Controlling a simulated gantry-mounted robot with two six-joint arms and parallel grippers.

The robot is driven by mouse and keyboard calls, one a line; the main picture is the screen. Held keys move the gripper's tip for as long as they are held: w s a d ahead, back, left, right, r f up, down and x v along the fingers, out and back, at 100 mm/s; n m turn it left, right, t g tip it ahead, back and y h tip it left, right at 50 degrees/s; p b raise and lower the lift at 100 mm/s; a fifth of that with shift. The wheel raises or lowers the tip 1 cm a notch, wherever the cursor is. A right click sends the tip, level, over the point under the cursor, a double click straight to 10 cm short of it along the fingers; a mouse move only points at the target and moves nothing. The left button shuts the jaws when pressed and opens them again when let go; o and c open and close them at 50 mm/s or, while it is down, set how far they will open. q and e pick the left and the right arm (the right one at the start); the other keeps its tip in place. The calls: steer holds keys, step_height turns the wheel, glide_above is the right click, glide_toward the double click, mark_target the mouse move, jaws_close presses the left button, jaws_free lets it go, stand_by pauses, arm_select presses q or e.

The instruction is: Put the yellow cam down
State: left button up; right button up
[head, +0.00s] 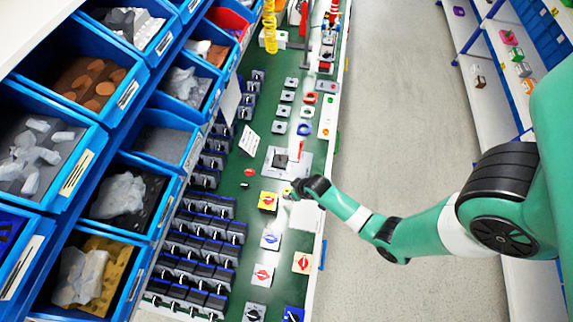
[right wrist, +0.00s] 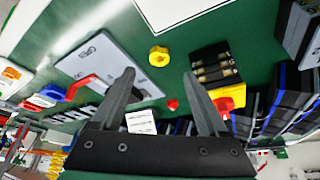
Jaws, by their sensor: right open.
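The yellow cam (right wrist: 159,55) is a small yellow ring with a hole. It lies on the green worktop in the right wrist view, just beyond and between the fingertips of my right gripper (right wrist: 157,76). The jaws are open, and I see a gap between the cam and both fingers. In the head view my right gripper (head: 291,190) is over the right side of the worktop. The cam cannot be made out clearly there. My left gripper is not in view.
A grey plate (right wrist: 88,57) with a red handle lies left of the cam in the wrist view. A black block with brass contacts (right wrist: 203,66) and a yellow-red switch (right wrist: 227,98) are on the right. Blue bins (head: 120,195) line the left side of the head view.

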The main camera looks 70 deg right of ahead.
mark_target(286, 191)
steer(key=shift+w+d+f, duration=0.1)
steer(key=shift+w+f, duration=0.1)
steer(key=shift+f, duration=0.45)
steer(key=shift+r, duration=0.1)
steer(key=b+x, duration=0.3)
steer(key=x, duration=0.1)
steer(key=shift+d+f+b, duration=0.1)
steer(key=shift+f+b, duration=0.2)
steer(key=shift+b, duration=0.1)
steer(key=shift+w+f, duration=0.1)
steer(key=shift+f, duration=0.15)
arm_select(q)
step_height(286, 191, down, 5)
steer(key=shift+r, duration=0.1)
arm_select(e)
steer(key=shift+d, duration=0.1)
steer(key=shift+c, duration=0.3)
jaws_close()
